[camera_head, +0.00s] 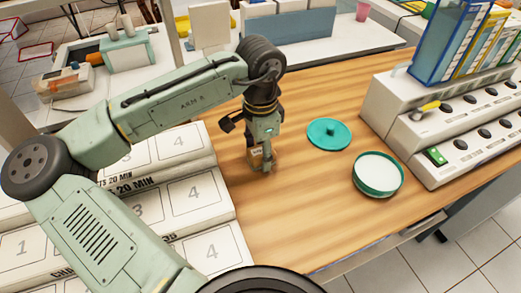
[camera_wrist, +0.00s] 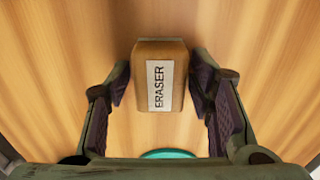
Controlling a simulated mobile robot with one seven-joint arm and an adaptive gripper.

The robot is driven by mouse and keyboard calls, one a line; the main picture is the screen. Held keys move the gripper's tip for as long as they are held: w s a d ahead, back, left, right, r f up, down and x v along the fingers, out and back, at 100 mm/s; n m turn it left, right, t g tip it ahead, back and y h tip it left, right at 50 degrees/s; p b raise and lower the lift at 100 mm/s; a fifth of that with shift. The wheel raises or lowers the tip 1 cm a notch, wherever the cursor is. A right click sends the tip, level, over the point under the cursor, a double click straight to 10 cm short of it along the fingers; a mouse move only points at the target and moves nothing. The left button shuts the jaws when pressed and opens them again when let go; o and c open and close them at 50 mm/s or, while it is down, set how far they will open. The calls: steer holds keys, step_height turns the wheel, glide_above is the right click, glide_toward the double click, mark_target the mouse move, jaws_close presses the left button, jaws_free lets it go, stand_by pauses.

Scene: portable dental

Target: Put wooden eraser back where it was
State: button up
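The wooden eraser (camera_head: 256,158) is a small brown block with a white label reading ERASER. In the wrist view the eraser (camera_wrist: 160,80) sits centred between my two fingers, label facing the camera. My gripper (camera_head: 262,162) points down over the wooden table, left of the teal lid. Whether the eraser touches the table below is unclear.
A teal lid (camera_head: 329,133) lies right of my gripper; a round teal dish (camera_head: 378,174) stands farther right. A white unit with black knobs (camera_head: 440,125) fills the right side. White numbered trays (camera_head: 190,200) lie at left. Bare wooden table (camera_head: 295,215) is in front.

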mark_target(260, 151)
steer(key=shift+o, duration=0.5)
steer(key=shift+r, duration=0.5)
step_height(260, 151, up, 11)
steer(key=b, duration=0.1)
steer(key=shift+r, duration=0.15)
